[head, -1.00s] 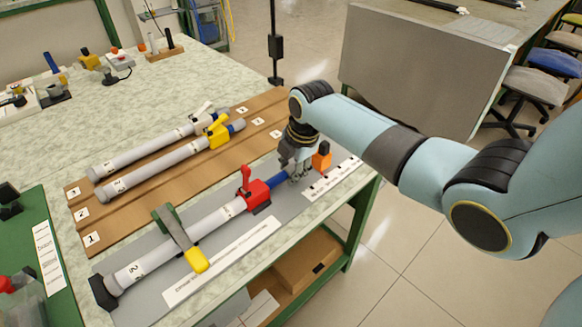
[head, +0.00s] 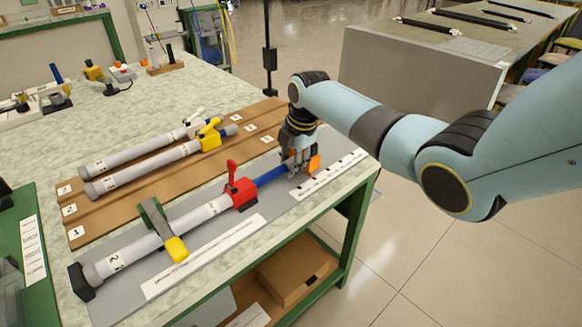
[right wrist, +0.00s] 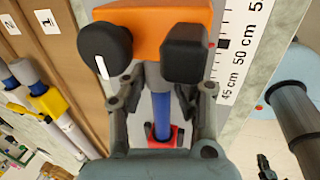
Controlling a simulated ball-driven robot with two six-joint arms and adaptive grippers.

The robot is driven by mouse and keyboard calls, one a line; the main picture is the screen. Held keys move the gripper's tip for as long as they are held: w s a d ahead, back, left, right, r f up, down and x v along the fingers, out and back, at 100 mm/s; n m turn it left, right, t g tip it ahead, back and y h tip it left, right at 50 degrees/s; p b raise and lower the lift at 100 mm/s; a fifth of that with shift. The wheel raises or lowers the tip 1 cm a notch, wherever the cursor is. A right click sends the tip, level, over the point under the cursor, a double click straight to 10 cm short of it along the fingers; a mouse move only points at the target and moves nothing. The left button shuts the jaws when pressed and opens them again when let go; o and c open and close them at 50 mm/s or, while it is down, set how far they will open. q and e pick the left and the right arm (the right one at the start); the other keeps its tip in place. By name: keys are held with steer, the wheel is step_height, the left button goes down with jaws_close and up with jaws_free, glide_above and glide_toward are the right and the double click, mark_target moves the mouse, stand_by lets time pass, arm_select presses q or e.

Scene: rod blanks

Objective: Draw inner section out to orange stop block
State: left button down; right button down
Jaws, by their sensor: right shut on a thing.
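The grey tube marked 2 (head: 150,243) lies along the grey fixture plate. Its blue inner section (head: 271,175) sticks out from the red clamp (head: 240,193), whose lever stands up. My right gripper (head: 299,164) is shut on the inner section's outer end, right beside the orange stop block (head: 314,163). In the right wrist view the blue section (right wrist: 162,112) runs between my fingers and its grey end lies close to the orange block (right wrist: 150,22). I cannot tell if they touch. My left gripper is not in view.
A yellow-ended strap (head: 173,246) crosses the tube, and a black end block (head: 82,282) stands at its near end. Two more tubes with yellow and white clamps lie on the brown rack (head: 85,228). A printed scale (head: 328,175) runs beside the stop block.

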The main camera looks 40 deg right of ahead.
steer(key=c, duration=1.2)
jaws_free()
steer(key=shift+d, duration=0.15)
steer(key=shift+o, duration=1)
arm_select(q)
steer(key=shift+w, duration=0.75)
arm_select(e)
steer(key=v, duration=1.2)
